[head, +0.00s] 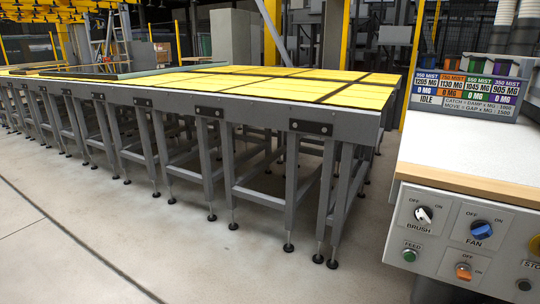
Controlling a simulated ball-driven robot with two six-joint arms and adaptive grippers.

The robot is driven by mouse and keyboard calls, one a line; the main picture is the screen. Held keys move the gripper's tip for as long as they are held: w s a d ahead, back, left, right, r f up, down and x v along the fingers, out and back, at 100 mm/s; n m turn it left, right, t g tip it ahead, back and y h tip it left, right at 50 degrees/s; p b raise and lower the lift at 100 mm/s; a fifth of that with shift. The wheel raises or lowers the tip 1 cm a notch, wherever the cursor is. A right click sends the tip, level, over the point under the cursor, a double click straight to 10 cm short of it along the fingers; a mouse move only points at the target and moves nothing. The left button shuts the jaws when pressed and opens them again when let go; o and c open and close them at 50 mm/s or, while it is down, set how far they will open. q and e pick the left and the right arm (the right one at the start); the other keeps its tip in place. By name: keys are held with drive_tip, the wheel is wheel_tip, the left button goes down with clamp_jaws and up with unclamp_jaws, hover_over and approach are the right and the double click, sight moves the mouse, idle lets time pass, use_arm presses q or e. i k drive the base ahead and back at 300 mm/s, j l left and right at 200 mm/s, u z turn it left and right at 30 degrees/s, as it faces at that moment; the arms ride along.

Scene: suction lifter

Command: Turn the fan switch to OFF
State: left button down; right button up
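The fan switch (481,230) is a blue rotary knob on a grey control panel (447,236) at the lower right of the head view. Its plate reads FAN below the knob, with OFF at the upper left and ON at the right. The knob is small in view, and I cannot tell for sure which mark it points to. Neither of my grippers is in view, and nothing covers the knob.
Beside the fan switch are a black-and-white BRUSH knob (424,214), a green FEED button (409,255) and an orange switch (463,271). A white worktop (465,150) above holds a display box with bins (465,97). A long yellow-topped table (330,88) stands left.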

sight(480, 230)
drive_tip(key=z, duration=1.35)
drive_tip(key=l, duration=0.05)
